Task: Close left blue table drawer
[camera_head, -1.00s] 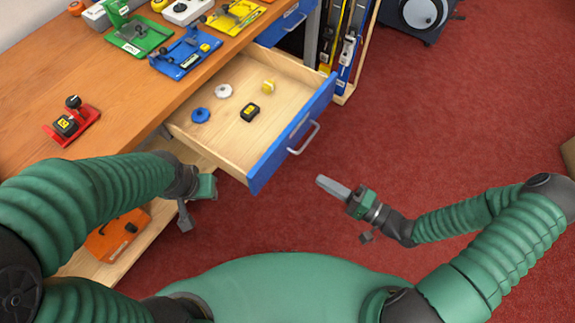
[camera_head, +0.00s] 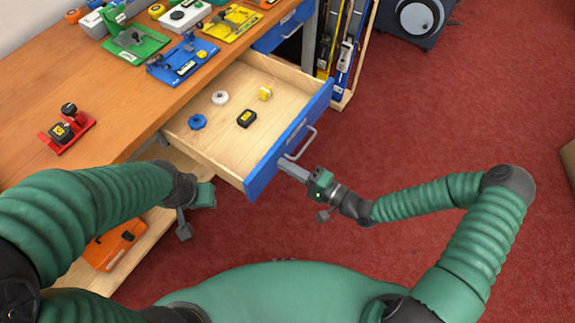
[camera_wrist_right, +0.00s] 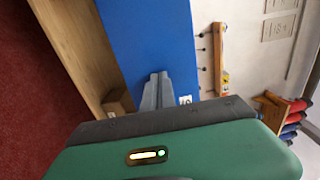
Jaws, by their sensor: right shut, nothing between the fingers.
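The blue-fronted drawer (camera_head: 262,172) stands pulled out from under the wooden bench. Its wooden tray holds a blue knob (camera_head: 197,122), a white knob (camera_head: 220,98), a yellow piece (camera_head: 265,93) and a black piece with a yellow label (camera_head: 247,118). My right gripper (camera_head: 283,165) is shut and empty, its tips at the drawer's blue front just below the silver handle (camera_head: 301,144). In the right wrist view the shut fingers (camera_wrist_right: 157,78) point at the blue front (camera_wrist_right: 150,40); I cannot tell whether they touch. My left gripper (camera_head: 184,222) hangs left of the drawer; its jaws are unclear.
The bench top (camera_head: 100,95) carries a red device (camera_head: 67,127) and green, blue and yellow devices at the back. Another blue drawer (camera_head: 285,27) is further back. An orange case (camera_head: 115,245) lies on the lower shelf.

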